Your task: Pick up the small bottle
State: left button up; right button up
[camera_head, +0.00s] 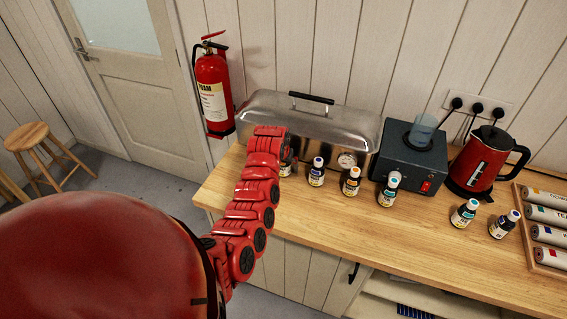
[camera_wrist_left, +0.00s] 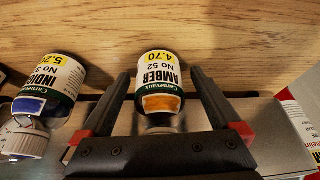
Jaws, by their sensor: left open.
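A small dark bottle with a white and yellow AMBER label and an orange mark (camera_wrist_left: 160,70) stands on the wooden bench, upside down in the left wrist view. My left gripper (camera_wrist_left: 161,82) is open, one black finger on each side of this bottle, with a gap visible at its sides. In the head view my red left arm covers most of a bottle (camera_head: 287,168) at the left of the row, and the fingers are hidden there. An INDIGO bottle (camera_wrist_left: 50,88) stands beside it, outside the fingers; it also shows in the head view (camera_head: 316,174). My right gripper is not in view.
A metal steamer box (camera_head: 335,125) stands close behind the bottles. More small bottles (camera_head: 351,182) (camera_head: 389,190) (camera_head: 465,213) stand along the bench (camera_head: 420,245). A dark device (camera_head: 410,158), a red kettle (camera_head: 483,160) and a tray of rolls (camera_head: 530,250) are to the right.

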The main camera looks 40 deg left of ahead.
pick_arm(q)
jog(key=shift+w+f, duration=0.1)
jog(key=shift+f, duration=0.15)
jog(key=c, duration=1.5)
jog(key=shift+c, duration=0.2)
jog(key=shift+r, duration=0.1)
